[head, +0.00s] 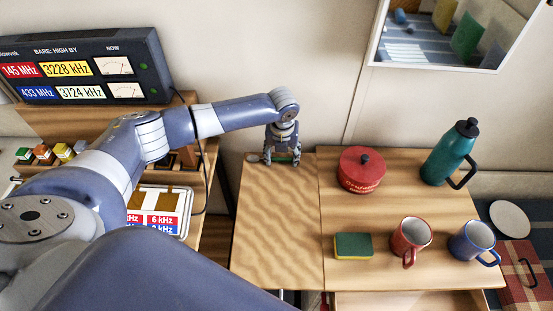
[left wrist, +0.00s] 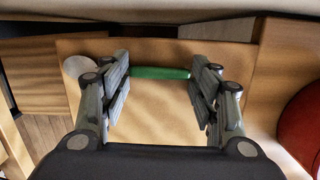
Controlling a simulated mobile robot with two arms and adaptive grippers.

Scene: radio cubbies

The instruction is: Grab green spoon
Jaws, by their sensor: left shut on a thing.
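The green spoon (left wrist: 160,73) lies across between the fingers of my left gripper (left wrist: 160,88) in the left wrist view. Its grey bowl (left wrist: 76,66) shows to the left, outside the fingers. In the head view my left gripper (head: 282,160) points down at the back of the wooden table's left part (head: 275,220), shut on the spoon's green handle. The spoon's bowl (head: 253,157) shows just left of the fingers there. The spoon is at or close to the tabletop; I cannot tell if it touches. My right gripper is not in view.
A red lidded pot (head: 361,172) stands right of the gripper. A teal bottle (head: 450,153), a red mug (head: 410,240), a blue mug (head: 472,241) and a green-yellow sponge (head: 353,246) are further right and front. The wall (head: 265,60) is close behind. The table's front left is clear.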

